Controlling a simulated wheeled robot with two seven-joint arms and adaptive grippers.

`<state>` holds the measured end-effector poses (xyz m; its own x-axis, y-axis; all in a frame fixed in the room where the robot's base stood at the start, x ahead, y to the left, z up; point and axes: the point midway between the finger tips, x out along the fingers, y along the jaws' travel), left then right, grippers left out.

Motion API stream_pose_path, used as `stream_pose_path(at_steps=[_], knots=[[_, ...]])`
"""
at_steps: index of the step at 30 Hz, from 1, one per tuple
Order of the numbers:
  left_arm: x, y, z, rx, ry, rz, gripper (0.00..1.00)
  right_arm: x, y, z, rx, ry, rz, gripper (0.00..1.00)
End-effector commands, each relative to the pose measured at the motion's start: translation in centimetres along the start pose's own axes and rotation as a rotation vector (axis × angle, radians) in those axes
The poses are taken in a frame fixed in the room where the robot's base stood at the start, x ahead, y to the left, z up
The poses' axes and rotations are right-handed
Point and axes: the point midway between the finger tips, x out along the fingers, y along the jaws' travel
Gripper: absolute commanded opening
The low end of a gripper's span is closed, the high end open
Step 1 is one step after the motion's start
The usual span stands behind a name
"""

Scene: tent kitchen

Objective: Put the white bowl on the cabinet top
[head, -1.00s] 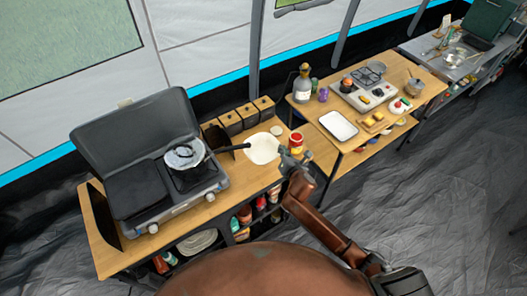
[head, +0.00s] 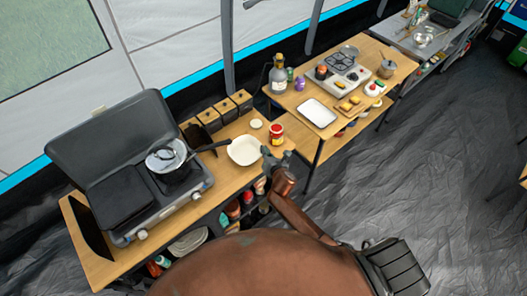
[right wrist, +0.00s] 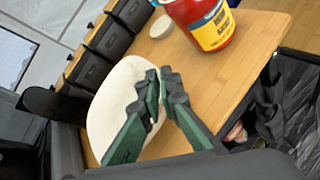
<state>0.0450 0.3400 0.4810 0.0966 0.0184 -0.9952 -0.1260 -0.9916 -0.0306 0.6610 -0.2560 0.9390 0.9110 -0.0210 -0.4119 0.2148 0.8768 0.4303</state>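The white bowl (head: 244,150) is at the front right part of the wooden top with the stove; it also shows in the right wrist view (right wrist: 118,100). My right gripper (head: 273,160) is at the bowl's right rim. In the right wrist view its green-and-black fingers (right wrist: 160,76) are nearly together, with the rim between them. The fingers hide part of the rim. Whether the bowl is clear of the surface, I cannot tell. Which unit is the cabinet is not clear. My left gripper is not in view.
A red can (head: 277,133) stands close to the bowl, with a small pale lid (head: 256,123) behind. A lidded pot (head: 165,156) sits on the stove, its dark handle reaching toward the bowl. Black boxes (head: 225,109) line the back. A second table holds a white tray (head: 318,112).

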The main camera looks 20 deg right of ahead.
Motion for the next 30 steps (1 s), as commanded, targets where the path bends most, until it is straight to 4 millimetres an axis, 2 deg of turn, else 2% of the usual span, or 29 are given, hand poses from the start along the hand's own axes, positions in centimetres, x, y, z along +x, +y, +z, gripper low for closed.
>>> stream_pose_path(at_steps=[11, 12, 20, 30], knots=[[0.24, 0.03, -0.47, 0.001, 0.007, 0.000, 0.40, 0.24, -0.01, -0.28, -0.002, -0.001, 0.003, 0.00], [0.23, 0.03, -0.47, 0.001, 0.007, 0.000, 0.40, 0.24, -0.04, -0.32, -0.002, 0.000, 0.003, 0.05], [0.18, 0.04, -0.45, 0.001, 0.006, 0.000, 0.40, 0.21, 0.01, -0.28, -0.002, 0.000, 0.003, 0.22], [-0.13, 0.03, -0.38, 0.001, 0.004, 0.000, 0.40, -0.06, 0.19, 0.07, 0.000, -0.001, 0.003, 0.22]])
